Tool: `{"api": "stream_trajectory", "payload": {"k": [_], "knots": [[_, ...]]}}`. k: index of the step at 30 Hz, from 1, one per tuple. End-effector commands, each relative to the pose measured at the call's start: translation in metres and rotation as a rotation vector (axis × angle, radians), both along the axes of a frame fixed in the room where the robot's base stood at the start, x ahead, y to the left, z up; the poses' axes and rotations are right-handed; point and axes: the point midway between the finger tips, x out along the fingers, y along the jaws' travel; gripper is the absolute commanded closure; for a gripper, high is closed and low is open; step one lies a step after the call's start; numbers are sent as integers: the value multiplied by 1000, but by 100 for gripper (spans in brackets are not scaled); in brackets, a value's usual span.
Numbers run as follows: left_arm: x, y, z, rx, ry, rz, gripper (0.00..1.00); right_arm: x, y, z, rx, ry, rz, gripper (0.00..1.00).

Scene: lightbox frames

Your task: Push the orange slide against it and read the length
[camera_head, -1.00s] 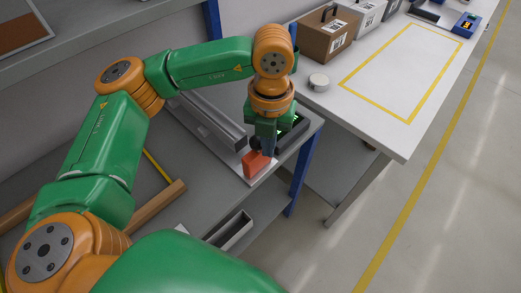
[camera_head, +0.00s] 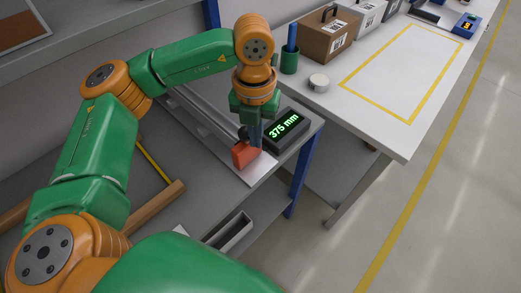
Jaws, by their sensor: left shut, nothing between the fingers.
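The orange slide (camera_head: 244,155) sits on the measuring rail's pale metal base plate (camera_head: 262,170), near its right end. My left gripper (camera_head: 255,142) is shut and empty, pointing down just to the right of the slide; it appears to touch it. A silver profile (camera_head: 205,118) lies along the rail, running up and left behind my arm. Whether the slide touches the profile's end is hidden by the gripper. My right gripper does not show.
A dark grey bench (camera_head: 160,215) carries the rail, with a wooden bar (camera_head: 155,204) and a small open tray (camera_head: 232,229) in front. At the right, a white table (camera_head: 385,105) holds a green cup (camera_head: 290,60), a white roll (camera_head: 319,83) and a brown box (camera_head: 328,35).

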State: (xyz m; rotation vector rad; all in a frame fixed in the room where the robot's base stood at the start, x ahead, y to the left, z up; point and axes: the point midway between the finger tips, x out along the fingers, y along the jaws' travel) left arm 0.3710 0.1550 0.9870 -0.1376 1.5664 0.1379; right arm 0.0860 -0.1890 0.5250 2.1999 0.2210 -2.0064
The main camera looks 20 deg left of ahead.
Motion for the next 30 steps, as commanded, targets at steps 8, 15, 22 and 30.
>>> {"api": "stream_trajectory", "payload": {"k": [8,15,22,30], "knots": [[4,9,0,0,0,1,100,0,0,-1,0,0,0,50],[7,17,0,0,-1,2,100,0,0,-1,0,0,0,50],[9,25,0,0,-1,2,100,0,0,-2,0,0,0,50],[12,33,0,0,-1,1,100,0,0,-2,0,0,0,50]]}}
